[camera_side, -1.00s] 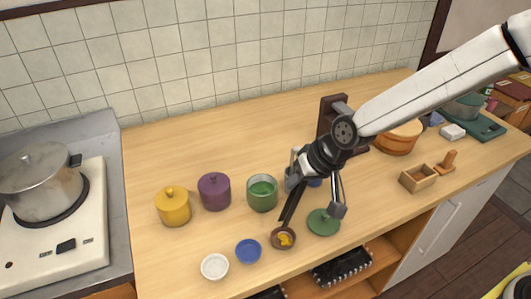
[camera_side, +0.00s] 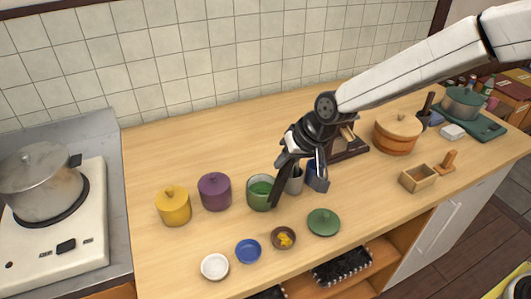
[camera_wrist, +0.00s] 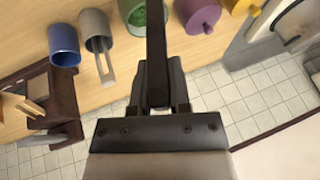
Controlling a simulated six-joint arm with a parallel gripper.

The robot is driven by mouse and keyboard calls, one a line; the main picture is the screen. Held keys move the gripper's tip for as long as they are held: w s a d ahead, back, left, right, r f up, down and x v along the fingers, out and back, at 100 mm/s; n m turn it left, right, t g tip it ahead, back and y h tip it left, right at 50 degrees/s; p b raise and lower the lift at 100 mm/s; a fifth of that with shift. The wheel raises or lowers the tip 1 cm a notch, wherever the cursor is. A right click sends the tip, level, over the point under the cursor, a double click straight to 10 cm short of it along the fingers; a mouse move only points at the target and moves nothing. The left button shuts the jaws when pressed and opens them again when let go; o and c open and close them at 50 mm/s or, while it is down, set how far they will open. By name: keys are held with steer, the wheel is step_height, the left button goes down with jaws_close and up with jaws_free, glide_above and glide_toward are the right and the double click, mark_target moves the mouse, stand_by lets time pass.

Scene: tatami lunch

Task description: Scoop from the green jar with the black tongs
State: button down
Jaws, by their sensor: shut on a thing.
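The green jar (camera_side: 259,194) stands uncovered on the counter with green contents; its edge also shows at the top of the wrist view (camera_wrist: 144,24). Its green lid (camera_side: 323,222) lies on the counter to the right and nearer the front. My gripper (camera_side: 287,158) is shut on the black tongs (camera_side: 277,192), which point down. In the side view their tips overlap the jar's right edge and appear outside its mouth; the exact gap is unclear. In the wrist view the tongs (camera_wrist: 157,50) extend from my gripper (camera_wrist: 157,103) past the jar's right side.
A grey cup (camera_side: 295,186) and a blue cup (camera_side: 319,184) stand close right of the jar. Lidded purple (camera_side: 214,192) and yellow (camera_side: 172,207) jars stand left. A brown bowl (camera_side: 275,243) with yellow bits, a blue dish (camera_side: 248,251) and a white dish (camera_side: 214,267) line the front.

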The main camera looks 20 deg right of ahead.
steer(key=w+d+r, duration=0.1)
steer(key=w+r, duration=0.2)
steer(key=w, duration=0.6)
steer(key=shift+r, duration=0.35)
steer(key=shift+f, duration=0.2)
step_height(320, 180, down, 11)
stand_by(1.1)
stand_by(0.4)
steer(key=shift+a, duration=0.1)
steer(key=shift+d, duration=0.35)
stand_by(0.5)
steer(key=shift+a, duration=0.2)
stand_by(0.3)
steer(key=shift+r, duration=0.15)
stand_by(0.6)
